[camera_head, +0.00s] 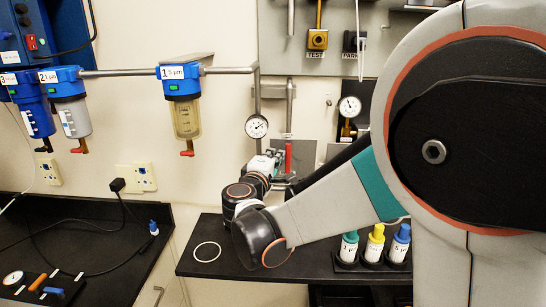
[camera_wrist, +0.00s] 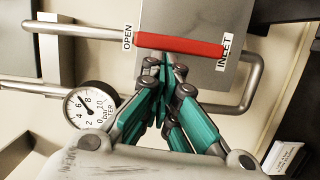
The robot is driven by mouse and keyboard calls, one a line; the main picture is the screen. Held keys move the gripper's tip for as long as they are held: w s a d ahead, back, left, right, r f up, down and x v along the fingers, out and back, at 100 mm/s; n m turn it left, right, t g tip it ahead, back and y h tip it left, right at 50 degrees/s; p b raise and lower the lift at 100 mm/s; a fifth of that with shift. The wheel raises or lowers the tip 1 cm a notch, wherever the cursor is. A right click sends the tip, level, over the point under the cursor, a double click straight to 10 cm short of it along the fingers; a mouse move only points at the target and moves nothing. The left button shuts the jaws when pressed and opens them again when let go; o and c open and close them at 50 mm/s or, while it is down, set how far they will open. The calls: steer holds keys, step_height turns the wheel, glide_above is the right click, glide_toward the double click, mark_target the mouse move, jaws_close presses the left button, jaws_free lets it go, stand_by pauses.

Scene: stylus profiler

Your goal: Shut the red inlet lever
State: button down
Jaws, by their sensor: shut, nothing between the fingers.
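The red inlet lever (camera_wrist: 185,46) lies across the upper middle of the wrist view, on a grey plate (camera_wrist: 190,80). A label reading OPEN (camera_wrist: 127,37) is beside its left end and one reading INLET (camera_wrist: 225,46) is at its right end. In the head view the red lever (camera_head: 288,157) stands upright beneath a pipe. My gripper (camera_wrist: 165,60) is shut and empty, its teal fingers together. Its tips appear just below the lever's left part in the wrist view; I cannot tell whether they touch. In the head view my gripper (camera_head: 273,157) is left of the lever, partly hidden.
A pressure gauge (camera_wrist: 90,108) and a bent pipe (camera_wrist: 248,90) are close to my gripper. A black bench (camera_head: 220,262) below holds a white ring (camera_head: 207,251) and several capped bottles (camera_head: 374,246). Filter housings (camera_head: 183,100) hang on the wall at left.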

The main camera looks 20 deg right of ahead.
steer(key=shift+s+d+r+m, duration=0.1)
steer(key=shift+d+r+m, duration=0.1)
steer(key=shift+m, duration=0.3)
stand_by(0.6)
steer(key=s+d+f+m+y+p, duration=0.1)
steer(key=d+m+y, duration=0.3)
steer(key=d+m, duration=0.4)
steer(key=s+m+p, duration=0.1)
steer(key=m, duration=0.3)
steer(key=shift+s+f+g, duration=0.3)
steer(key=shift+g, duration=0.1)
steer(key=shift+d, duration=0.1)
stand_by(0.4)
stand_by(0.4)
